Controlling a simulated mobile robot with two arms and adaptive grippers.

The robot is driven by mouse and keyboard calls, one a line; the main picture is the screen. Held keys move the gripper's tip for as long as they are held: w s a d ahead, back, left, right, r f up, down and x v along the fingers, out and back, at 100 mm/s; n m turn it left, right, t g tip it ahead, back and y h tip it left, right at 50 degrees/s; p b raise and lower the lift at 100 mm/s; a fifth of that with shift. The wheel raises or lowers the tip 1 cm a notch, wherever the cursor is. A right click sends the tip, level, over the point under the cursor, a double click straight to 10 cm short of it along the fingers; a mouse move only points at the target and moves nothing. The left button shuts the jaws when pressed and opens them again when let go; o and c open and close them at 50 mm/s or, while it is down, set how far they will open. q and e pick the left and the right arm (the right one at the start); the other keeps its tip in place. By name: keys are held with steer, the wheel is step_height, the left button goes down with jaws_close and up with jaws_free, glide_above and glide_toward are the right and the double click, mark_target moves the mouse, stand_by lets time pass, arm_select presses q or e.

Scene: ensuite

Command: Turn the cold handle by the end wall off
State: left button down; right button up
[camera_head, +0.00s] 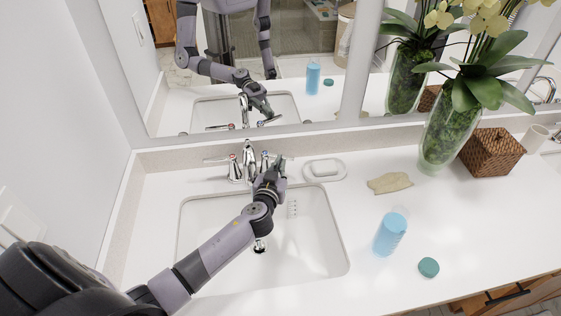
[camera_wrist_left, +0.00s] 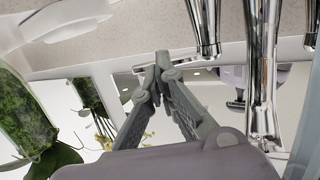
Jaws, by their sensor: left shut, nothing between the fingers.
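The chrome faucet (camera_head: 248,158) stands behind the sink (camera_head: 187,225), close to the left end wall (camera_head: 50,120). Its left handle (camera_head: 233,166) has a red mark. The right-hand, cold handle (camera_head: 265,158) is mostly hidden by my gripper. My left gripper (camera_head: 278,165) is shut and empty beside it. In the left wrist view, the fingertips of my left gripper (camera_wrist_left: 160,70) are at the thin chrome lever of the cold handle (camera_wrist_left: 205,28); I cannot tell whether they touch it. The spout (camera_wrist_left: 263,65) stands to the right there. No water stream is clearly visible. My right gripper is not directly in view.
A soap dish (camera_head: 338,173) sits just right of the gripper. A tan cloth (camera_head: 390,183), blue bottle (camera_head: 390,235), teal lid (camera_head: 428,267), vase (camera_head: 446,135) and wicker box (camera_head: 490,153) stand farther right. A mirror (camera_head: 330,105) rises behind. The front right counter is clear.

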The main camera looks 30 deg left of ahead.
mark_target(286, 158)
arm_select(q)
steer(key=shift+w, duration=0.3)
steer(key=w+n+y+b, duration=0.1)
steer(key=b, duration=0.3)
steer(key=w+n+g+y+b, duration=0.1)
steer(key=y+b, duration=0.1)
steer(key=b, duration=0.2)
steer(key=shift+w+d+f+n, duration=0.2)
steer(key=shift+f+n, duration=0.1)
steer(key=shift+n, duration=0.1)
steer(key=shift+w+a+r+b, duration=0.1)
steer(key=shift+w+r+b, duration=0.05)
steer(key=shift+w+b, duration=0.15)
steer(key=shift+r, duration=0.15)
